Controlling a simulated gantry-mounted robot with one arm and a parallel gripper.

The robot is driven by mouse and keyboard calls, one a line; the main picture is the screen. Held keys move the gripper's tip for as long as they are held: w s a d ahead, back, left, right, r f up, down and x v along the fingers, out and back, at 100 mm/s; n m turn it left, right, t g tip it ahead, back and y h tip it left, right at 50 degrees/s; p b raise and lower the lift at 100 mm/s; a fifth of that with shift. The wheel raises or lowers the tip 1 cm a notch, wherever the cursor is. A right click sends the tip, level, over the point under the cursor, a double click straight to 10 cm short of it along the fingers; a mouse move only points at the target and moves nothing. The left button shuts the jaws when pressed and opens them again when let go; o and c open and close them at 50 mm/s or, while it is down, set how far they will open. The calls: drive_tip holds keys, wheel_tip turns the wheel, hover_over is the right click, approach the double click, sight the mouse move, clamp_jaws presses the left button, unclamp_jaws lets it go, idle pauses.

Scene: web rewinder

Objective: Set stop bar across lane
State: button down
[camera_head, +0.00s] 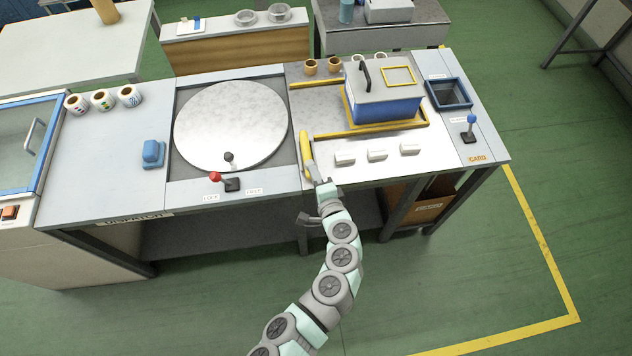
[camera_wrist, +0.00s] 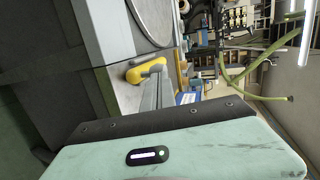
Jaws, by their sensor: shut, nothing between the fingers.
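A yellow bar (camera_head: 306,148), which looks like the stop bar, lies at the left end of the lane (camera_head: 318,108), between the turntable and the pale panel. The lane is edged by yellow rails (camera_head: 372,130). A blue and grey box (camera_head: 385,97) with a black handle stands in it. My gripper (camera_head: 319,179) is at the near end of the yellow bar, shut with nothing held. In the wrist view a rounded yellow piece (camera_wrist: 146,71), probably the bar's end, shows close by the grey fingers (camera_wrist: 166,90). I cannot tell whether they touch.
Several small white blocks (camera_head: 377,155) sit right of my gripper. A blue-rimmed bin (camera_head: 448,93) and a blue-knobbed lever (camera_head: 470,127) are at the right.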

sight(312, 161)
drive_tip(key=w, duration=0.3)
drive_tip(key=w+a, duration=0.1)
drive_tip(key=w, duration=0.1)
drive_tip(key=shift+f+b, duration=0.1)
drive_tip(key=shift+b, duration=0.2)
drive_tip(key=shift+s, duration=0.1)
drive_tip(key=shift+f, duration=0.1)
drive_tip(key=shift+s+d+r, duration=0.1)
drive_tip(key=shift+s+r, duration=0.05)
drive_tip(key=shift+r, duration=0.15)
drive_tip(key=v, duration=1.3)
drive_tip(key=shift+s, duration=0.35)
drive_tip(key=shift+d, duration=0.1)
